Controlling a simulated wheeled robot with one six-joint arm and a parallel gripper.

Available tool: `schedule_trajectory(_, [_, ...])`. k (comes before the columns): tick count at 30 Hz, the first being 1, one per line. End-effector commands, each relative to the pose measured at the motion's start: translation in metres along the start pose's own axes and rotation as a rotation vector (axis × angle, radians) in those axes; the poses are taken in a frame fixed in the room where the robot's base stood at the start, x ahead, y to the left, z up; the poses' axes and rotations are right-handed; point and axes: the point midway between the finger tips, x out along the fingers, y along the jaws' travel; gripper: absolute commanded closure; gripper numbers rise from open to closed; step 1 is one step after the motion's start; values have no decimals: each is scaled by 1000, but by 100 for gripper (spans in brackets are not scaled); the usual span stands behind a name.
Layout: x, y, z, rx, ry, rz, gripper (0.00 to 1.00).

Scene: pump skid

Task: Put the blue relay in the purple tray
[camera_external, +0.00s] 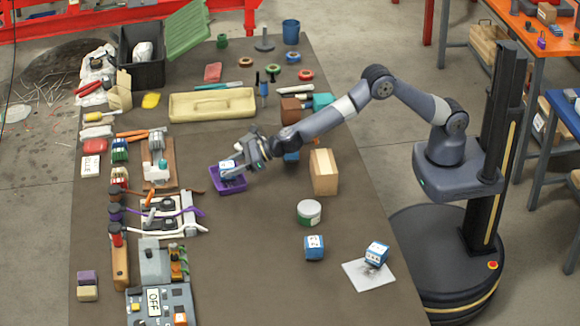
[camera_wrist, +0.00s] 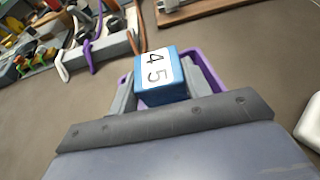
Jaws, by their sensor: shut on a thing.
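A blue relay (camera_wrist: 160,80) with a white label reading 45 is between the fingers of my gripper (camera_wrist: 158,92), which is shut on it. In the external view the relay (camera_external: 227,166) shows at the purple tray (camera_external: 236,188), within or just above its outline. I cannot tell whether it touches the tray floor. The tray's purple wall (camera_wrist: 208,76) shows behind and to the right of the relay in the wrist view. My gripper (camera_external: 236,168) reaches in from the right, low over the tray.
A blue block with a white label (camera_external: 314,248) and another (camera_external: 377,252) on a white sheet (camera_external: 360,275) stand front right. A tan box (camera_external: 324,172) and a round can (camera_external: 309,212) stand right of the tray. Switch gear (camera_external: 160,268) lies front left. Bare table lies in front of the tray.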

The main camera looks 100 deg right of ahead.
Motion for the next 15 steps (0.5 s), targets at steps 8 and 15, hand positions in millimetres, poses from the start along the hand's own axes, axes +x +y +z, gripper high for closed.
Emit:
schedule_trajectory(8, [2, 0, -5, 1, -2, 0, 84])
schedule_trajectory(15, [4, 0, -8, 1, -1, 0, 50])
